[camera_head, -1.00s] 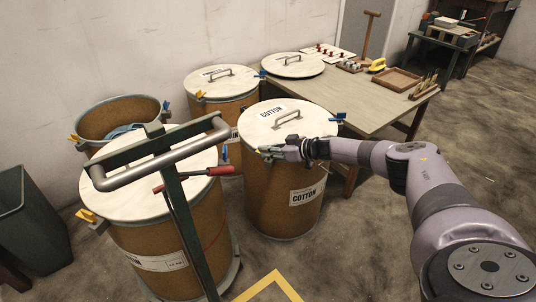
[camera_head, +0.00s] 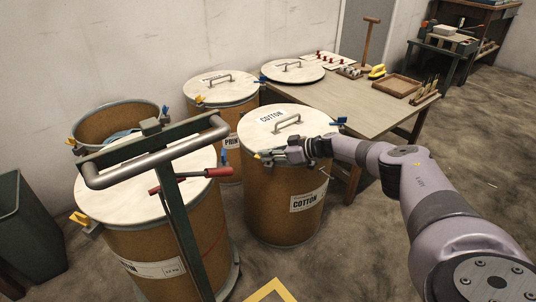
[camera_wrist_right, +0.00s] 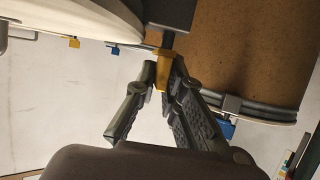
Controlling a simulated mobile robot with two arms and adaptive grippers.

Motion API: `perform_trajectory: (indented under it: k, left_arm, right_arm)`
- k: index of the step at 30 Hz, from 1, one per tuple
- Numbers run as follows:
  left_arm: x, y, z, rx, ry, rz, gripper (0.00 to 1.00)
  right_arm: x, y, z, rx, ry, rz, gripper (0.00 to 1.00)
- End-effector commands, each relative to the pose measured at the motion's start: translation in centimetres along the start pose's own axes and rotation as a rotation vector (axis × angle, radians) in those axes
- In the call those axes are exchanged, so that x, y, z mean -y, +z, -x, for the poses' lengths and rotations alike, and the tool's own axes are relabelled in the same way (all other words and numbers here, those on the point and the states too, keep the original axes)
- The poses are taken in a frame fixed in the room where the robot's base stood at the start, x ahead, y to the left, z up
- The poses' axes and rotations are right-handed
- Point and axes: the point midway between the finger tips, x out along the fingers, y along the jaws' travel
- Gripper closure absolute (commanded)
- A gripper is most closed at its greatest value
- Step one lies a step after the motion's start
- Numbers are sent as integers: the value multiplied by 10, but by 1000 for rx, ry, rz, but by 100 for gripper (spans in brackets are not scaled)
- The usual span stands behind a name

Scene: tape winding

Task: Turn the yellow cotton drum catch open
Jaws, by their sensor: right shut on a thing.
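The cotton drum (camera_head: 270,200) is a brown fibre drum with a pale lid (camera_head: 262,135) and a metal handle. "COTTON" is printed on its lid and side label. Its yellow catch (camera_head: 257,156) is at the left front of the rim, partly covered by my right gripper (camera_head: 268,156). In the right wrist view, my right gripper (camera_wrist_right: 162,78) is shut on the yellow catch (camera_wrist_right: 164,60), its fingertips on either side of the tab. The catch's exact angle is hard to tell. A blue catch (camera_head: 339,121) is at the rim's right. My left gripper is out of view.
A green post with a grey bar handle (camera_head: 160,165) and red lever (camera_head: 219,172) stands in front of another lidded drum (camera_head: 130,195). More drums stand behind. A table (camera_head: 375,105) with trays is at the right. A dark bin (camera_head: 25,225) is at the left.

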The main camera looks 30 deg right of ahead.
Motion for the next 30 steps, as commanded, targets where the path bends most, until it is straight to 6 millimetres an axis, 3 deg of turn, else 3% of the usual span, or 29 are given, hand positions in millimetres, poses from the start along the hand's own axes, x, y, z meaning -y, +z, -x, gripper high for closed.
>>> perform_trajectory:
  k: [4, 5, 12, 23, 30]
  left_arm:
    - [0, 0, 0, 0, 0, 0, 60]
    - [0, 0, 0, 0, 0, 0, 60]
    - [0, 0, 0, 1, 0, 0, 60]
    - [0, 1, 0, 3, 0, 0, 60]
    - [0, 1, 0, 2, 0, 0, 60]
  right_arm:
    - [-6, -3, 3, -3, 18, 2, 100]
    - [-6, -3, 3, -3, 18, 2, 88]
    - [-4, -2, 2, -3, 12, 1, 73]
    - [-2, 0, 5, -1, 6, -1, 73]
    - [-3, 0, 44, 0, 9, -2, 73]
